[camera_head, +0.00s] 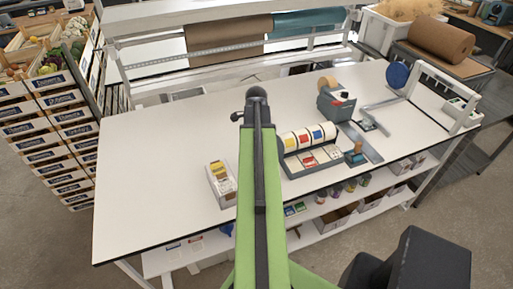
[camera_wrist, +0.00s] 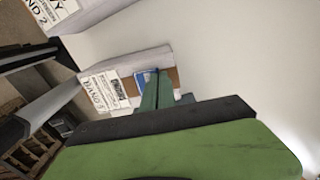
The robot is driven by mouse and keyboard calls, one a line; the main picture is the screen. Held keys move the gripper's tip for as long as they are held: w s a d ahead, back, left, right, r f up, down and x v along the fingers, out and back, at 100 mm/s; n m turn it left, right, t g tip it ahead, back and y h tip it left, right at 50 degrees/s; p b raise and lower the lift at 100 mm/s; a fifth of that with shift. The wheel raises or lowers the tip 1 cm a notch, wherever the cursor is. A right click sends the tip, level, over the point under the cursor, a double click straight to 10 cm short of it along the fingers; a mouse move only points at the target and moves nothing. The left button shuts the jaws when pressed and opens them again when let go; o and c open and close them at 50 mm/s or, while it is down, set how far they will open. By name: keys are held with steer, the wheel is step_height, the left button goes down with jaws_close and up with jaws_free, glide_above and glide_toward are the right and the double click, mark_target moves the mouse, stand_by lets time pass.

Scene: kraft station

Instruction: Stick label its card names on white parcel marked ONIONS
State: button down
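In the wrist view my gripper (camera_wrist: 163,88) reaches toward a white parcel (camera_wrist: 150,58) with a brown band (camera_wrist: 127,84). A blue-and-white label (camera_wrist: 144,79) shows at the band, right by the fingertips. I cannot tell whether the fingers hold it or it lies on the parcel. The fingers are close together. A printed paper (camera_wrist: 104,92) is on this parcel, its words too small to read surely. A second white parcel (camera_wrist: 88,13) with printed paper is at upper left. The word ONIONS is not legible. In the head view my arm hides the gripper and parcels.
The white bench (camera_head: 150,165) is clear at left. A dispenser with several label rolls (camera_head: 309,140) stands right of my arm, a card box (camera_head: 220,183) left of it. A tape dispenser (camera_head: 335,100) stands behind. Stacked produce crates (camera_head: 55,125) stand left of the bench.

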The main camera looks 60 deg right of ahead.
steer(key=shift+f+b, duration=0.45)
stand_by(0.3)
steer(key=c, duration=1.6)
jaws_free()
steer(key=shift+r+p, duration=2.3)
